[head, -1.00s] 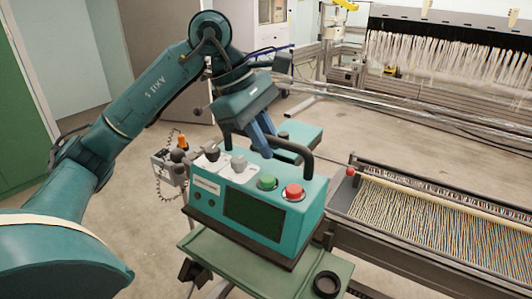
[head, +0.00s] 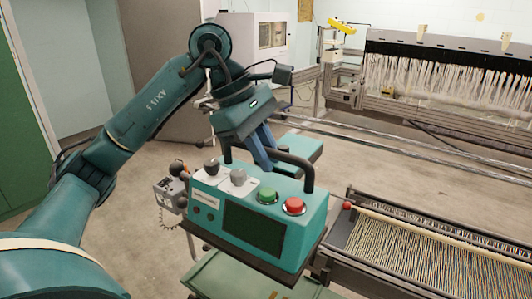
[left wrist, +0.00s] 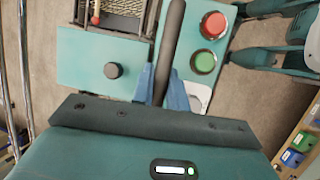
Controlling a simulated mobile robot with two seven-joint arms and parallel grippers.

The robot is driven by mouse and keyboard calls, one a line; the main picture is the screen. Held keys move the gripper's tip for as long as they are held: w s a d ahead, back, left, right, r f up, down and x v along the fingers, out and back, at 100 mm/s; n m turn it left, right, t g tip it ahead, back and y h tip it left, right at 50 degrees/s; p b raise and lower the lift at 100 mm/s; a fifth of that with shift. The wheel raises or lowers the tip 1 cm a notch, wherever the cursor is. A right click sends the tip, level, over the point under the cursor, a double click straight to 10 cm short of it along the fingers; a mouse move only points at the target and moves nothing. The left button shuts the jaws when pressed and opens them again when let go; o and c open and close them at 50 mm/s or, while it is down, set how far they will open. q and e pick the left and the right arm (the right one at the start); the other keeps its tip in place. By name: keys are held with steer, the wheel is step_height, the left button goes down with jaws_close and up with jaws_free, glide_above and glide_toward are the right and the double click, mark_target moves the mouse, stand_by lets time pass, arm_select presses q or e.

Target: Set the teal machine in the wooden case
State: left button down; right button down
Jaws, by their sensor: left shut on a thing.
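The teal machine (head: 255,225) has a dark screen, green and red buttons, two levers and a black carrying handle (head: 270,156). My left gripper (head: 264,150) is shut on that handle from above. The machine hangs nearly level above a green cart top (head: 225,275). In the left wrist view, the blue fingers (left wrist: 160,88) clasp the handle (left wrist: 172,45), with the red and green buttons of the machine (left wrist: 196,72) to the right. I cannot make out the wooden case in either view. My right gripper does not show.
A loom bed with coloured threads (head: 415,255) lies close at the right. A loom with white threads (head: 440,85) stands at the back. A teal block (head: 302,147) shows behind the machine. A wooden rack with coloured boxes (left wrist: 297,150) is in the wrist view. Bare floor lies between.

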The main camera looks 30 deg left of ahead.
arm_select(q)
step_height(320, 180, up, 2)
steer(key=shift+r+p, duration=0.2)
steer(key=shift+p, duration=0.45)
steer(key=shift+r+p, duration=0.9)
steer(key=shift+r, duration=0.15)
steer(key=shift+r+p, duration=0.65)
steer(key=shift+r, duration=0.2)
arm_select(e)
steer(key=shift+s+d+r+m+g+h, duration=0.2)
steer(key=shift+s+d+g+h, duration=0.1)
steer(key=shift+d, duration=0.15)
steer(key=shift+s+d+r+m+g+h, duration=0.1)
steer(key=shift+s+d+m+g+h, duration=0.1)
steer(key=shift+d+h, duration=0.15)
